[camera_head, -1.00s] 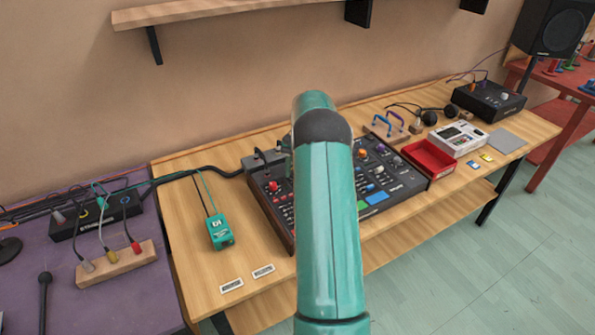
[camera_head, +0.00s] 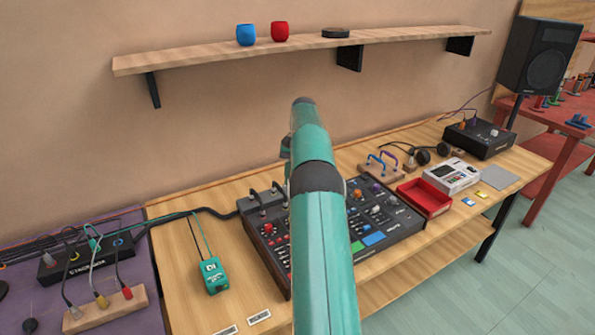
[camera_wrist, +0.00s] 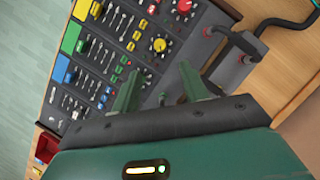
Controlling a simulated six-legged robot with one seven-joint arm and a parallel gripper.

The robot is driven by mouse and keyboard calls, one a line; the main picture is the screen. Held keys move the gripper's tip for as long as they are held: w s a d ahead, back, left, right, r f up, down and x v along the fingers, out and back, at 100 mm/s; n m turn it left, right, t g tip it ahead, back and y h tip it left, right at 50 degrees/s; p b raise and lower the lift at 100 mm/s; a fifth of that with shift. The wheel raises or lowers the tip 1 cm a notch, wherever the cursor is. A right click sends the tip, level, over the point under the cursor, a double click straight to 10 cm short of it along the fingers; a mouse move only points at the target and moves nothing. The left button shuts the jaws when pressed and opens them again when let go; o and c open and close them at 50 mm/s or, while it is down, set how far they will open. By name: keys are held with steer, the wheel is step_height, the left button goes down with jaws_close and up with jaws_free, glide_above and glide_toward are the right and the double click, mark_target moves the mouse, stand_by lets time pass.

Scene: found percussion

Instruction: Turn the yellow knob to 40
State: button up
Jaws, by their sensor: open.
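The yellow knob (camera_wrist: 158,45) stands on the black mixer panel (camera_wrist: 120,50) in the wrist view, with a pale dial ring around it. It lies just beyond my fingertips, and nothing touches it. My gripper (camera_wrist: 160,72) is open and empty, its two green fingers spread apart over the panel. In the head view the mixer (camera_head: 405,222) sits on the wooden bench, and my arm crosses in front of it. That arm hides my gripper and the yellow knob there. The knob's reading is too small to tell.
A red knob (camera_wrist: 184,6) is near the yellow one, and black cable plugs (camera_wrist: 240,45) rise beside the panel. A teal box (camera_head: 212,276) is left of the mixer, a red tray (camera_head: 425,198) right. A wall shelf (camera_head: 200,55) holds two cups.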

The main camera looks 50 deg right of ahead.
steer(key=shift+v, duration=1.2)
steer(key=a+r+n+t+h, duration=0.1)
steer(key=a+r+n, duration=0.1)
steer(key=a+r, duration=0.5)
steer(key=s+a+r+n+t+h, duration=0.15)
steer(key=a+r, duration=0.25)
steer(key=a, duration=0.6)
steer(key=a+r+n+h, duration=0.1)
steer(key=a+r+n, duration=0.1)
steer(key=a+r, duration=0.5)
steer(key=s+a+f+n+t, duration=0.1)
steer(key=s+a+n, duration=0.1)
steer(key=s+a, duration=0.4)
steer(key=s+a+n+t, duration=0.2)
steer(key=s+a, duration=0.2)
steer(key=a, duration=0.4)
steer(key=s+a+f+n+t, duration=0.2)
steer(key=s+a+f, duration=0.5)
steer(key=s, duration=0.4)
steer(key=shift+a+f+n, duration=0.35)
steer(key=shift+n, duration=0.2)
